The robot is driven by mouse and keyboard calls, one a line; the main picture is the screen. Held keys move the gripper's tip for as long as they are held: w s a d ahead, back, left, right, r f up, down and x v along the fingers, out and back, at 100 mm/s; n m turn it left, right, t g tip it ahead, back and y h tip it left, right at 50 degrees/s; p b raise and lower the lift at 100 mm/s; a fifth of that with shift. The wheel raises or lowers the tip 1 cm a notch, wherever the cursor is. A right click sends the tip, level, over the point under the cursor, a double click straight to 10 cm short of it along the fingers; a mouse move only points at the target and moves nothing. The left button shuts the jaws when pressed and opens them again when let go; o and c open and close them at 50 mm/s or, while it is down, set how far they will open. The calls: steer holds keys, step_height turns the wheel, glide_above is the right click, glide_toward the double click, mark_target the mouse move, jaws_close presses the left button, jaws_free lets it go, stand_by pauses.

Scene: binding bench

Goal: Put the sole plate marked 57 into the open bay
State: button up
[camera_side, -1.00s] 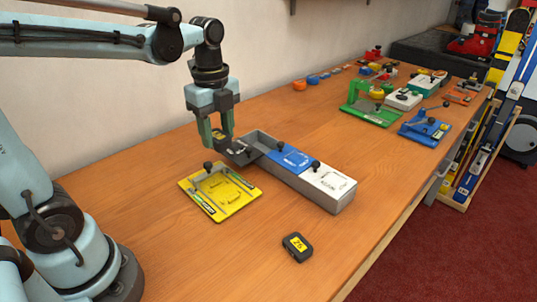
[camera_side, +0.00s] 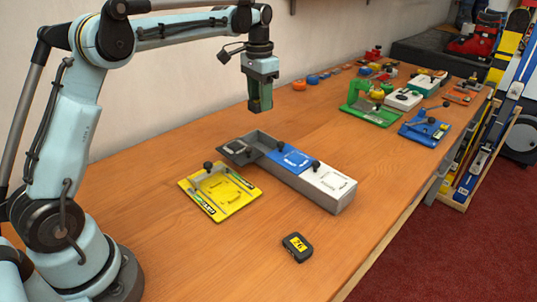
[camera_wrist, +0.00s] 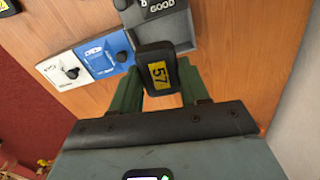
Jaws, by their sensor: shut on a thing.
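My gripper (camera_side: 260,106) is raised above the far end of the grey tray, well clear of it. In the wrist view its green fingers (camera_wrist: 162,92) are shut on a small black plate (camera_wrist: 168,52) with rounded corners and a yellow label reading 57. The plate is hard to make out in the side view. The tray's open bay (camera_wrist: 180,37) shows as a bare grey area beyond the held plate. In the side view the bay (camera_side: 262,139) is at the tray's far left end. A dark lid with a knob (camera_side: 234,147) sits off to its left.
A blue cover (camera_side: 291,158) and a white cover (camera_side: 333,180) close the other tray bays. A yellow board (camera_side: 226,196) lies left of the tray. Another black plate with a yellow label (camera_side: 298,246) lies in front. The bench around it is clear.

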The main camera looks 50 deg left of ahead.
steer(key=shift+n, duration=0.4)
steer(key=f, duration=0.4)
steer(key=shift+w+a+f, duration=0.15)
steer(key=shift+w+f, duration=0.15)
steer(key=shift+w, duration=0.05)
steer(key=shift+f, duration=4)
steer(key=shift+f, duration=0.7)
steer(key=o, duration=1)
steer(key=shift+c, duration=0.2)
steer(key=shift+r, duration=5.75)
